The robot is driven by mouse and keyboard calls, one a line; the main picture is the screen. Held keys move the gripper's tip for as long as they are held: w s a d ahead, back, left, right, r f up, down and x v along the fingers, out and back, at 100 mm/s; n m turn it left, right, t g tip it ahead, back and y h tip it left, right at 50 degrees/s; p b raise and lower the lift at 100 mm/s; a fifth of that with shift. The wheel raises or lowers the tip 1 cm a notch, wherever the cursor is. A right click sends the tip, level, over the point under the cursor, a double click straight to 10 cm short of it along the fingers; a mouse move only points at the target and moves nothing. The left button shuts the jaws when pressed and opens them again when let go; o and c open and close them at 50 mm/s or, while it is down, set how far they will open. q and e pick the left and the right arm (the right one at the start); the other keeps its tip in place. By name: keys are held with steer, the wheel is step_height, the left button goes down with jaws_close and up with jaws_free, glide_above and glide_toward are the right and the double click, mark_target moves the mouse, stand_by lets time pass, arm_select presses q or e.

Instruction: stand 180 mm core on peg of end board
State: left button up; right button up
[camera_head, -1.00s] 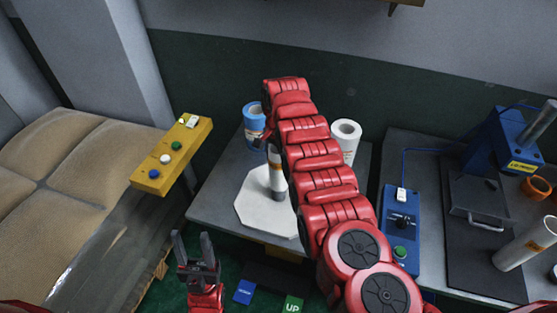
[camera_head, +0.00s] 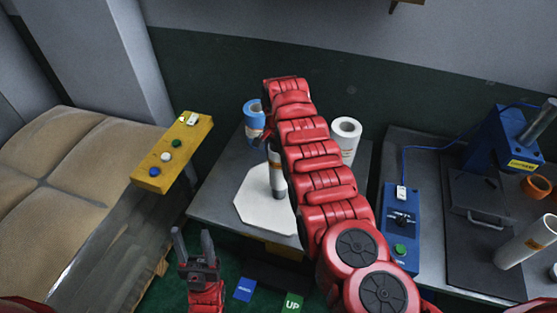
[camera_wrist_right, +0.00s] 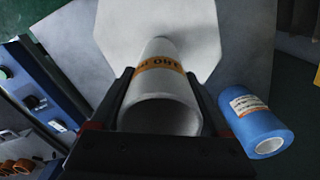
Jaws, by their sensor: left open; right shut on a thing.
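The core, a white tube with an orange band, shows in the right wrist view (camera_wrist_right: 160,88) and partly behind my right arm in the head view (camera_head: 276,176). My right gripper (camera_wrist_right: 163,106) is shut on it; in the head view the arm hides this gripper. The core looks about upright over the white, many-sided end board (camera_head: 256,212), which also shows in the wrist view (camera_wrist_right: 120,28). The peg cannot be made out, and I cannot tell whether the core touches the board. My left gripper (camera_head: 193,238) is open and empty, low in front of the table.
A blue roll (camera_head: 254,120) stands behind the board; it is close beside the core in the wrist view (camera_wrist_right: 258,122). A white roll (camera_head: 346,138) stands right of my arm. A blue control box (camera_head: 401,230) and a yellow button panel (camera_head: 172,153) flank the table (camera_head: 215,195).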

steer(key=shift+f, duration=0.2)
stand_by(0.5)
steer(key=shift+f+b, duration=0.35)
steer(key=shift+b, duration=0.1)
steer(key=shift+f+b, duration=0.55)
steer(key=shift+f, duration=0.15)
steer(key=shift+f+b, duration=0.5)
steer(key=shift+f, duration=0.1)
steer(key=shift+f+b, duration=1.25)
steer(key=shift+f, duration=0.25)
stand_by(0.4)
steer(key=o, duration=1.4)
steer(key=shift+r, duration=0.1)
